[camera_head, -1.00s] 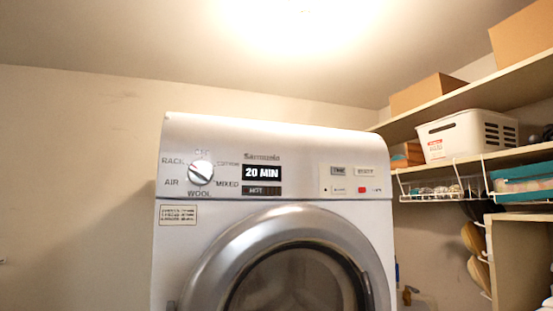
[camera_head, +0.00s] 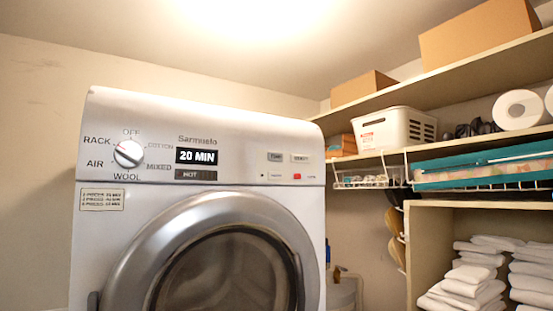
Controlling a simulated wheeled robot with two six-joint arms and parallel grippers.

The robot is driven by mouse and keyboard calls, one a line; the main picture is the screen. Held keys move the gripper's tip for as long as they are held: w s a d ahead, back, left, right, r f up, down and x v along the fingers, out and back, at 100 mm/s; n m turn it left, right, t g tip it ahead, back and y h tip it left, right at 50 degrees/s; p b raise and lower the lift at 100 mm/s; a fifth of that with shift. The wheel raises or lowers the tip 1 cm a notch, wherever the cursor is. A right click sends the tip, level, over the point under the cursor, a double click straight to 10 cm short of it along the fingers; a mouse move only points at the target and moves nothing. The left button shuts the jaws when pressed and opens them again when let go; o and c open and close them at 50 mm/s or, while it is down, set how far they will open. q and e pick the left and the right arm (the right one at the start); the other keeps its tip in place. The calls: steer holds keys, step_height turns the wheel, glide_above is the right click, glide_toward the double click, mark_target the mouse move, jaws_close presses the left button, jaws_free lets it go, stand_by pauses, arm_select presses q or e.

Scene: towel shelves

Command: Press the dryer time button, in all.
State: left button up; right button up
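The white dryer (camera_head: 145,215) stands at the left of the head view, with its round grey-rimmed door (camera_head: 215,206) shut. Its display (camera_head: 196,156) reads 20 MIN, and a smaller display below it (camera_head: 196,175) reads HOT. The dial (camera_head: 128,153) is on the panel's left side. The time button (camera_head: 275,157) is a small grey key on the panel's right side, with another key (camera_head: 300,158) beside it. A red button (camera_head: 297,176) is below them. Neither of my grippers is in view.
Shelves on the right hold cardboard boxes (camera_head: 478,34), a white basket (camera_head: 394,129), paper rolls (camera_head: 518,110) and a teal bin (camera_head: 485,166). Folded white towels (camera_head: 465,284) lie in a wooden cubby (camera_head: 430,240). A narrow gap separates dryer and cubby.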

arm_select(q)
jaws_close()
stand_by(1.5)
